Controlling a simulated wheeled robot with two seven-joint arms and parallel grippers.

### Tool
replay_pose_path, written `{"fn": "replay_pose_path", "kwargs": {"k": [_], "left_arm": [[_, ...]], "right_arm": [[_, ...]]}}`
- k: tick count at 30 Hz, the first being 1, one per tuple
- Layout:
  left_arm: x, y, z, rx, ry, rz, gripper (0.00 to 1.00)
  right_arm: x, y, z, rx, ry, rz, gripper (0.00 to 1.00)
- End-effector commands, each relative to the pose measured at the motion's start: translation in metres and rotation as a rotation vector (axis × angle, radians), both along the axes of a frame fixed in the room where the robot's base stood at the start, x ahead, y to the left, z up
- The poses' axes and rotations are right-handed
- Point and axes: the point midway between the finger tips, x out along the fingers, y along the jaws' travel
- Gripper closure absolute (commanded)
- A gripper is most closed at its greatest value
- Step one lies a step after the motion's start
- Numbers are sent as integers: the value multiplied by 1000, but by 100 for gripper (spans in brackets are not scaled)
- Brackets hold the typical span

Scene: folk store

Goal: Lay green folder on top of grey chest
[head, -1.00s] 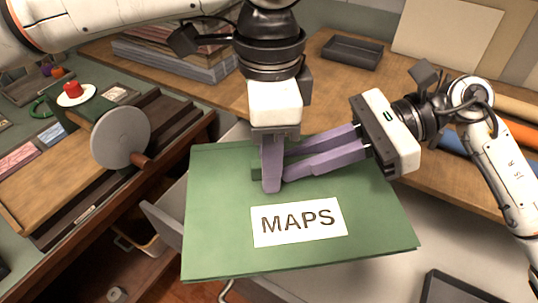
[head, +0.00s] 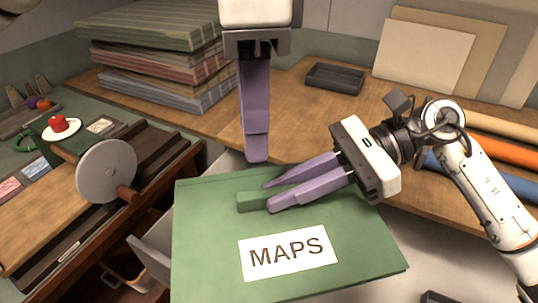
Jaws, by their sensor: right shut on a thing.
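The green folder (head: 205,230), with a white MAPS label, is held nearly flat at the lower middle. A small green block (head: 250,201) stands on its upper face. My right gripper (head: 268,195) is shut on this block and comes in from the right. My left gripper (head: 257,160) hangs pointing down just behind the folder's far edge, apart from the block. Its fingers line up in this view, so its opening is hidden. Light grey surfaces (head: 440,245) show beyond and below the folder; I cannot tell whether they belong to the grey chest.
A wooden desk (head: 285,95) runs behind, with stacked ledgers (head: 165,60), a dark tray (head: 345,78) and rolled tubes (head: 505,150). At left a counter holds a round grey disc with a handle (head: 106,170) and a red item (head: 58,123) on a white dish.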

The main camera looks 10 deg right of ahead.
Motion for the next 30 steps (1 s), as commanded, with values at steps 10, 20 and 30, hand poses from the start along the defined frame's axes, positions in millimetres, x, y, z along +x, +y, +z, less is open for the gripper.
{"fn": "replay_pose_path", "kwargs": {"k": [10, 20, 30], "left_arm": [[0, 0, 0, 0, 0, 0, 64], [0, 0, 0, 0, 0, 0, 66], [-2, -1, -3, -11, 13, -6, 67]], "right_arm": [[23, 25, -25, 2, 0, 220, 100], [35, 39, -43, 0, -1, 363, 100], [36, 40, -45, 0, -1, 379, 100]]}}
